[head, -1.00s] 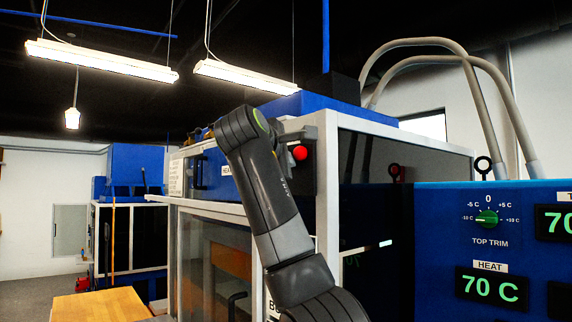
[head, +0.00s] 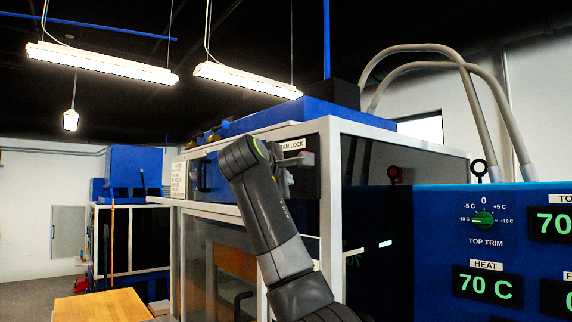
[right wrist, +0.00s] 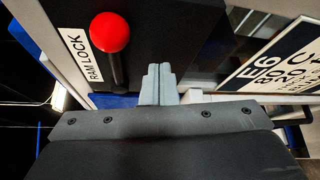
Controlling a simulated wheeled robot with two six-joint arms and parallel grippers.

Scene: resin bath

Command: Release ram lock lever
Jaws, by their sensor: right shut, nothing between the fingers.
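The ram lock lever has a red ball knob (right wrist: 110,32) on a dark stem, seen in the right wrist view beside a white RAM LOCK label (right wrist: 82,55). The label also shows in the head view (head: 293,145), where the knob is hidden behind my gripper. My right gripper (right wrist: 158,72) is shut and empty. Its grey fingertips are to the right of the lever's stem in the wrist view, with a visible gap between them. In the head view the right gripper (head: 303,159) is at the dark lock panel. My left gripper is not in view.
The white-framed machine cabinet (head: 331,190) stands close behind my right arm. A blue control panel (head: 440,215) with a green TOP TRIM dial (head: 484,219) is at the right. A wooden tabletop (head: 95,305) is at the lower left. A printed sign (right wrist: 285,60) is right of the fingers.

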